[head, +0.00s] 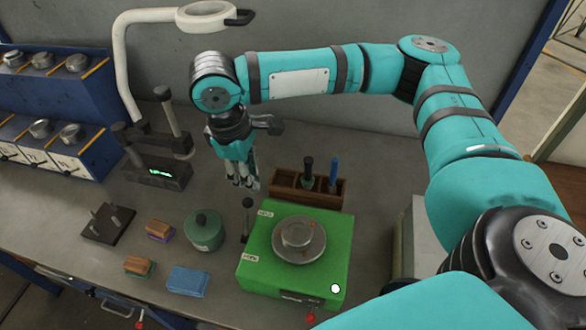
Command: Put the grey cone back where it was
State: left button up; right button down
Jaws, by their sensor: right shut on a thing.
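My right gripper (243,183) hangs fingers down over the bench, behind the green box and left of the wooden holder. Its fingers are shut on a small grey thing that they mostly hide. I cannot make out its shape, so I cannot say for sure that it is the grey cone. No grey cone shows clearly elsewhere. A dark block with upright grey pegs (107,222) lies at the left of the bench. My left gripper is not in view.
The green box (262,268) with a round metal plate (299,240) stands at front centre. The wooden holder (283,184) is behind it. A green lidded pot (204,231), brushes (159,230), a blue block (188,281) and a dark two-post instrument (158,175) stand to the left. A white lamp arm (121,60) rises behind.

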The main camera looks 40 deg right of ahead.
jog(key=w+d+f+n+y+p, duration=0.15)
jog(key=w+d+n, duration=0.35)
jog(key=n, duration=0.6)
jog(key=w+d+f+n+p, duration=0.2)
jog(key=d+n, duration=0.5)
jog(key=n, duration=0.3)
jog(key=shift+n, duration=0.5)
jog(key=f+p, duration=0.1)
jog(key=f, duration=0.5)
jog(key=f+p, duration=0.1)
jog(key=f, duration=0.2)
jog(key=shift+w+d+p, duration=0.1)
jog(key=shift+d+p, duration=0.25)
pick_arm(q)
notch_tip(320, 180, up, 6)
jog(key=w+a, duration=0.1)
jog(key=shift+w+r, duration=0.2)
pick_arm(e)
jog(key=shift+f, duration=0.5)
jog(key=c, duration=1.2)
grip_release()
